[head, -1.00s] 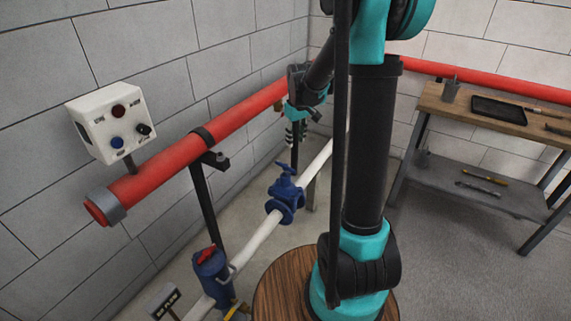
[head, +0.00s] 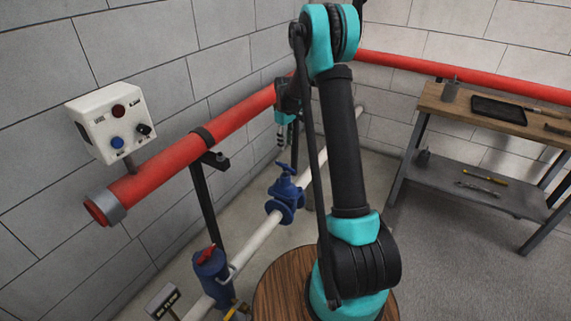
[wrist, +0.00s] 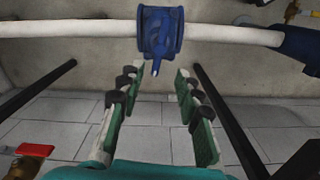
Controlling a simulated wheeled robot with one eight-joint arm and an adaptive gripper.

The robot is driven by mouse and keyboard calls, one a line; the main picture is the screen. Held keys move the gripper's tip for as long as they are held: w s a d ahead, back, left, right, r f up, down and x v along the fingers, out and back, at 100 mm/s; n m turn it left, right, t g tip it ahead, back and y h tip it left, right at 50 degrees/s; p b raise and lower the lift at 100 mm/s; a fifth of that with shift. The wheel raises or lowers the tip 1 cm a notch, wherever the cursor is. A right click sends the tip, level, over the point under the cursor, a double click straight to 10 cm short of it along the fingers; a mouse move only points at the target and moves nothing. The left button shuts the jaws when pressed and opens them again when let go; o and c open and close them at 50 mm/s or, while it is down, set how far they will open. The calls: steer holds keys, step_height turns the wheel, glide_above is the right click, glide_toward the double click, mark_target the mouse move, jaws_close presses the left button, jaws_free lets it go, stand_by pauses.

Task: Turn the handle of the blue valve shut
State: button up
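The blue valve (head: 286,202) sits on the white pipe (head: 260,234) in the head view. Its handle (head: 287,168) is on top. In the wrist view the valve (wrist: 158,32) is at the top middle, beyond my fingertips, with the handle end (wrist: 156,66) pointing toward the gap between them. My gripper (wrist: 156,74) is open and empty, one finger on each side. In the head view my gripper (head: 284,146) is above and behind the handle, apart from it. My arm does not cover the valve.
The red pipe (head: 232,117) runs along the wall, with a white control box (head: 110,122) above it. A wooden workbench (head: 520,120) is at the right. The floor between is clear.

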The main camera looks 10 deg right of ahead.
mark_target(286, 166)
step_height(286, 166, down, 12)
steer(key=shift+r, duration=0.1)
steer(key=shift+c, duration=0.3)
jaws_close()
